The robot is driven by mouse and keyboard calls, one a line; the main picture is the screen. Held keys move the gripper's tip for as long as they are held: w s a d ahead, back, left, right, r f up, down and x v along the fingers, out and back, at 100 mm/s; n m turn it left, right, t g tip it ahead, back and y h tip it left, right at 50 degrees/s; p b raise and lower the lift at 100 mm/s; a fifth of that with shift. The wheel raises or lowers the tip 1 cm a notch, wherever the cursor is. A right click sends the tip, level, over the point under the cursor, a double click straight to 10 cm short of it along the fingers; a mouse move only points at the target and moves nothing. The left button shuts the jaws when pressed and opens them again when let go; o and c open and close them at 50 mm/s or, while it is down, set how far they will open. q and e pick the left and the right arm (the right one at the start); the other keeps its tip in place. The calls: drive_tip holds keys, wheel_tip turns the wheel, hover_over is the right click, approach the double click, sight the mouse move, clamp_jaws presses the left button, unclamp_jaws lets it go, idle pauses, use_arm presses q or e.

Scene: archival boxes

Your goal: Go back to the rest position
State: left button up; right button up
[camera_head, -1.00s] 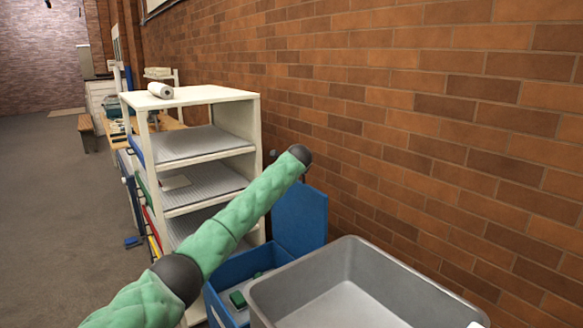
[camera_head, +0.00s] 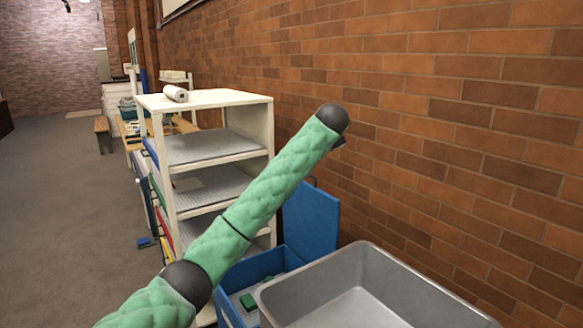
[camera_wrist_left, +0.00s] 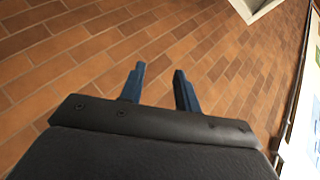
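My left arm, in a green padded sleeve, comes in from the lower left of the head view and is raised across the white shelf unit (camera_head: 260,118), toward the brick wall. Its dark end is up at the wall side of the shelf, and the fingers do not show clearly there. In the left wrist view my left gripper (camera_wrist_left: 158,88) has two blue fingers apart with nothing between them. It faces the brick wall (camera_wrist_left: 130,35). My right gripper is not in view.
A grey bin (camera_head: 380,262) stands at the lower right, beside an open blue box (camera_head: 232,276) with its lid (camera_head: 311,220) up and a green item inside. A white roll (camera_head: 175,93) lies on the shelf unit. Open floor is at left.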

use_arm(q)
drive_tip(key=s+a+f+n+h, duration=0.1)
drive_tip(key=s+a+f+n, duration=0.1)
drive_tip(key=s, duration=0.4)
drive_tip(key=s+a+f+n, duration=0.2)
drive_tip(key=s, duration=0.4)
drive_tip(key=s+a+f+n+g, duration=0.1)
drive_tip(key=s+a+f+n, duration=0.1)
drive_tip(key=s+a+f, duration=0.6)
drive_tip(key=s+a+f+n+g+p, duration=0.1)
drive_tip(key=s+a+f+g, duration=0.15)
drive_tip(key=s+f, duration=0.8)
drive_tip(key=s+a+f+n+g, duration=0.1)
drive_tip(key=s+a+f+n, duration=0.1)
drive_tip(key=s+a+f, duration=0.6)
drive_tip(key=s+a+f+g, duration=0.1)
drive_tip(key=s+f+g, duration=0.2)
drive_tip(key=s+f, duration=1)
drive_tip(key=s+a+f+n+g+p, duration=0.1)
drive_tip(key=s+f+g, duration=0.2)
drive_tip(key=s+f, duration=1)
drive_tip(key=s, duration=0.5)
drive_tip(key=shift+a+f, duration=0.2)
drive_tip(key=shift+a, duration=0.15)
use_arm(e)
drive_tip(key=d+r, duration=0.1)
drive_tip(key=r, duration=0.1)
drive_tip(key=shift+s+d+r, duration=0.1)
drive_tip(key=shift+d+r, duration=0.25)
